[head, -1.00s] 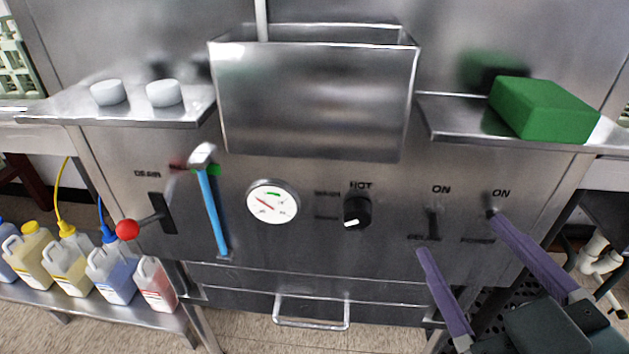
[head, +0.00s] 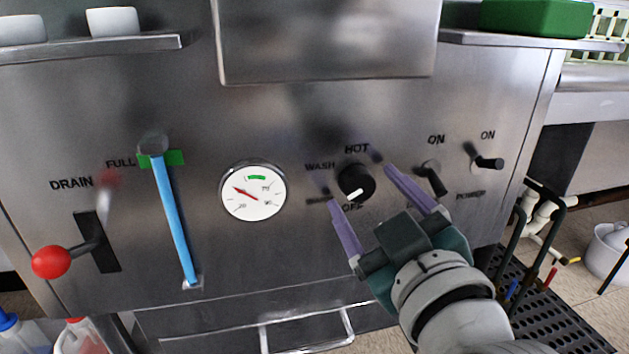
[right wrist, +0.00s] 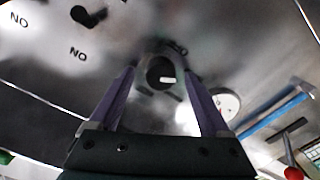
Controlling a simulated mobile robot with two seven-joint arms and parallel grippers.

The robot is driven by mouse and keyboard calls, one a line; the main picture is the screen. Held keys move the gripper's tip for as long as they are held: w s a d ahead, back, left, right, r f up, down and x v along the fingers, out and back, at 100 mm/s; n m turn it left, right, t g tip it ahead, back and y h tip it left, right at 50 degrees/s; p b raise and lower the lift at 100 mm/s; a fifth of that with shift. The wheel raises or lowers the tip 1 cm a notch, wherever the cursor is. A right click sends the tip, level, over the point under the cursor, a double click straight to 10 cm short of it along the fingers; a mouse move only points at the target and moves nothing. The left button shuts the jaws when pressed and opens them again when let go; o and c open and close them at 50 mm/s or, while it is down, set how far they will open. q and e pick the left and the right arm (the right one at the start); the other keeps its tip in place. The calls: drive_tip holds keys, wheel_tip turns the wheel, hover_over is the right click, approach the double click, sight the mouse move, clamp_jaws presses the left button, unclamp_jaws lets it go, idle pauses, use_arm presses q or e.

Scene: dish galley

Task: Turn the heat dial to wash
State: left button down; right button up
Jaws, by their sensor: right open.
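The heat dial (head: 350,181) is a round black knob on the steel panel. Its white mark is at the lower edge, by the OFF label (head: 352,207). The WASH label (head: 320,166) is to the upper left of the dial and HOT (head: 357,149) is above it. My right gripper (head: 360,186) is open, with its purple fingers pointing at the panel, one on each side of the dial in the picture. In the right wrist view the dial (right wrist: 160,72) shows between the fingers; contact cannot be told. My left gripper is not in view.
Two black switches, one (head: 432,178) just right of the right finger and another (head: 487,162) farther right, stick out. A round gauge (head: 253,191), a blue sight tube (head: 173,215) and a red-knobbed drain lever (head: 52,262) are to the left. A drawer handle (head: 305,335) is below.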

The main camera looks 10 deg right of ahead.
drive_tip(key=shift+w, duration=0.45)
drive_tip(key=shift+c, duration=0.3)
clamp_jaws()
